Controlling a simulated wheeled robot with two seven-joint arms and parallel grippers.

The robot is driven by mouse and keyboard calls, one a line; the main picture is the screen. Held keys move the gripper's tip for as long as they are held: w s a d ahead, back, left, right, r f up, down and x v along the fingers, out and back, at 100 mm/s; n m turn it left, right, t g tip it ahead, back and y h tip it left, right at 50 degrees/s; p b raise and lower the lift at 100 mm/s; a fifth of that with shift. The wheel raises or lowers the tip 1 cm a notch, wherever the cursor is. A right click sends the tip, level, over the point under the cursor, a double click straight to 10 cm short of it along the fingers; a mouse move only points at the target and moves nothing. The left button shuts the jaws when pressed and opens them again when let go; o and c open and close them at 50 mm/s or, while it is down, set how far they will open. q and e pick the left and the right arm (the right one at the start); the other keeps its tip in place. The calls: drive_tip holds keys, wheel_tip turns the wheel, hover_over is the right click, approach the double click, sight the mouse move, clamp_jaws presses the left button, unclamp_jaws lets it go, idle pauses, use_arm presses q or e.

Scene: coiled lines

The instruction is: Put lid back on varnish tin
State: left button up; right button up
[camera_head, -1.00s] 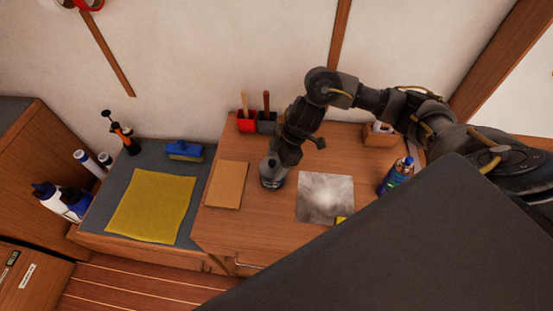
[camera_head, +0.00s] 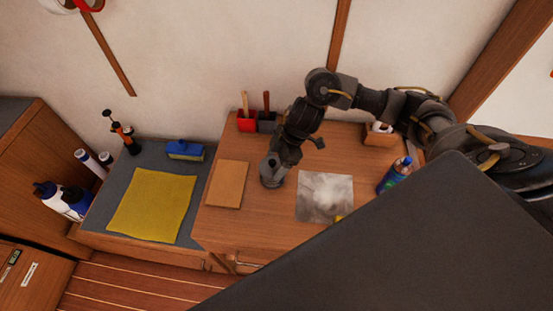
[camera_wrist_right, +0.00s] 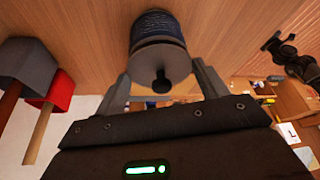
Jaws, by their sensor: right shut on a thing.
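The varnish tin (camera_wrist_right: 157,22) shows in the right wrist view as a round body with a dark blue band. A grey round lid (camera_wrist_right: 148,62) with a black knob lies across its near end. My right gripper (camera_wrist_right: 161,68) is shut on the lid, one finger on each side of it. I cannot tell whether the lid is seated or just held against the tin. In the head view, my right gripper (camera_head: 272,168) points down at the wooden bench top, and the tin below it is mostly hidden. My left gripper is not in view.
A tan board (camera_head: 227,185) lies left of the gripper and a grey sheet (camera_head: 324,197) lies right. A blue bottle (camera_head: 394,176) stands further right.

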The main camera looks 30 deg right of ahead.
drive_tip(key=o, duration=1)
drive_tip(key=shift+o, duration=0.4)
wheel_tip(320, 180, up, 5)
drive_tip(key=p, duration=0.5)
drive_tip(key=shift+p, duration=0.35)
drive_tip(key=shift+r, duration=1)
drive_tip(key=shift+c, duration=0.4)
clamp_jaws()
